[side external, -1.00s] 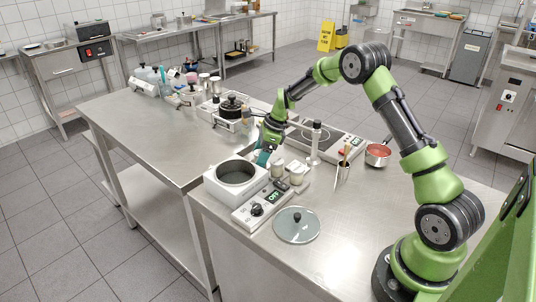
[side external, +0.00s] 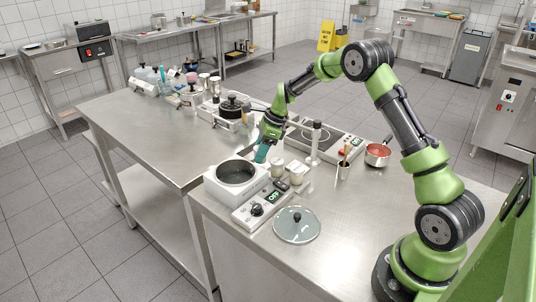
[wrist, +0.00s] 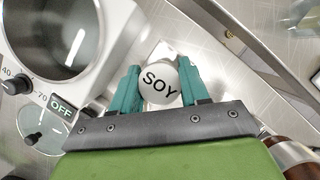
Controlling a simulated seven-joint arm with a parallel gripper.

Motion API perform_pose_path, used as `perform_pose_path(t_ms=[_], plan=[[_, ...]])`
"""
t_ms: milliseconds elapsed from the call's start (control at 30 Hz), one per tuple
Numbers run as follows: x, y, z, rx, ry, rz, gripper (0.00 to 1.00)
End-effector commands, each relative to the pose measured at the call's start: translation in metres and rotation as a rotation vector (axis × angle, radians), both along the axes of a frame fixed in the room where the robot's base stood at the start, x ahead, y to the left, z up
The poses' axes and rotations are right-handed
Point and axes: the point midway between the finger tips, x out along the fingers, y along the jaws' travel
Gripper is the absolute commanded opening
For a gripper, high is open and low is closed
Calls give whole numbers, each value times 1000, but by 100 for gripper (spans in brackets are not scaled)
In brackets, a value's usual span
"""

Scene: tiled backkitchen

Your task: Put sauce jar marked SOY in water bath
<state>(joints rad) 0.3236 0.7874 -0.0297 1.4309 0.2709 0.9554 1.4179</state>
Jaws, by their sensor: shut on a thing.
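The sauce jar marked SOY (wrist: 160,86) shows its white round lid in the wrist view, between the teal fingers of my gripper (wrist: 161,92). My gripper is shut on it. The water bath (side external: 222,192) is a white box with a round, dark open well. In the wrist view the bath (wrist: 108,22) is at the upper left, to the left of the held jar, and its display reads OFF.
A glass lid with a dark knob (side external: 296,226) lies on the counter in front. A utensil holder (side external: 343,171), a hob (side external: 325,136) and a red-filled pan (side external: 377,152) are farther right. The counter's front right is clear.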

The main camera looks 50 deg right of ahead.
Motion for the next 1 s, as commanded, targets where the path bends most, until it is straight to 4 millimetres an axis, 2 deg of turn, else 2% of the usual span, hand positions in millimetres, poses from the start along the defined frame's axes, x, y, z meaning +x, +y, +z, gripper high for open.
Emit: perform_pose_path(t_ms=[200,400,467,700,800,900,1000], plan=[[1,1,47,-3,-6,2,12],[1,6,76,-1,-3,20,12],[0,16,79,-1,1,61,12],[-9,89,76,-1,4,358,12],[-14,111,74,-1,1,457,12],[-17,123,72,1,0,512,12],[-18,127,68,2,0,529,12]])
